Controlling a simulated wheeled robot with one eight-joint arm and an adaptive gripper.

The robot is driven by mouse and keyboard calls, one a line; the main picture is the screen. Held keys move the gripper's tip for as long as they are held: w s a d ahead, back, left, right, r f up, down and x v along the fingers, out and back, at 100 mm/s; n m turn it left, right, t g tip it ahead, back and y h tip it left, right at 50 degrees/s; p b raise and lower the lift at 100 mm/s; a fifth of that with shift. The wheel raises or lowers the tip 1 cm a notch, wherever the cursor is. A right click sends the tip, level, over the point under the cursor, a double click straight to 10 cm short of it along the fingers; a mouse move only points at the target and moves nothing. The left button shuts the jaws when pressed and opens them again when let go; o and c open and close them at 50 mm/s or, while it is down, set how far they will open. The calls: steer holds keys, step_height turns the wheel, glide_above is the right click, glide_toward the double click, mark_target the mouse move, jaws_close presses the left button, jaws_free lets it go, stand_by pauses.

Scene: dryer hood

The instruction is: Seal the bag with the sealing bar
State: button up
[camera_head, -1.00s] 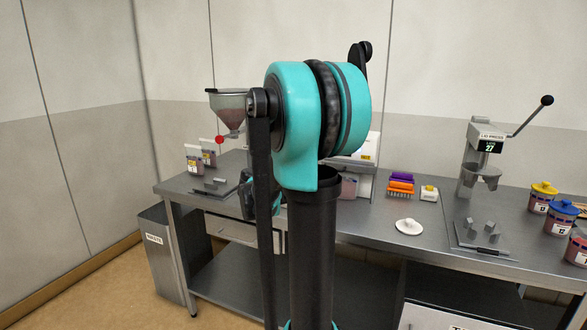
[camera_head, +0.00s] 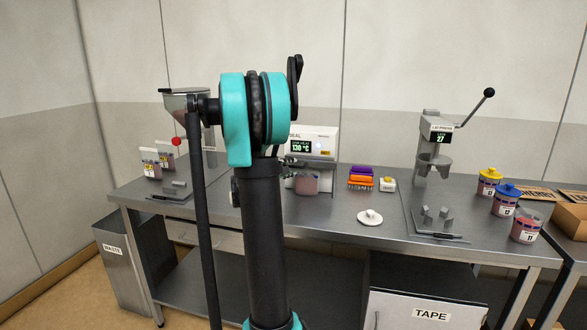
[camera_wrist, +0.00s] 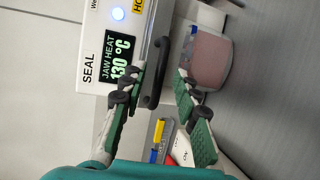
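The sealer (camera_head: 318,139) is a white machine on the bench, right of my arm, its display reading 130 °C. It also shows on its side in the wrist view (camera_wrist: 90,45). A clear bag with pinkish contents (camera_head: 307,184) stands at its front; the bag is also in the wrist view (camera_wrist: 212,62). A dark bar-like handle (camera_wrist: 153,100) on the sealer lies close to my fingers. My gripper (camera_wrist: 173,60) is open, its green-padded fingers apart; I cannot tell if either touches the handle. In the head view my arm hides most of the gripper.
Purple and orange racks (camera_head: 361,178) and a white lid-like disc (camera_head: 370,217) lie right of the sealer. The lid press (camera_head: 435,145) and lidded jars (camera_head: 505,200) stand farther right. A hopper (camera_head: 188,105) and two bags (camera_head: 158,160) are left. Bare bench lies before the sealer.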

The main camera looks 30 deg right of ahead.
mark_target(308, 165)
steer(key=shift+x, duration=1.25)
steer(key=shift+c, duration=0.5)
jaws_close()
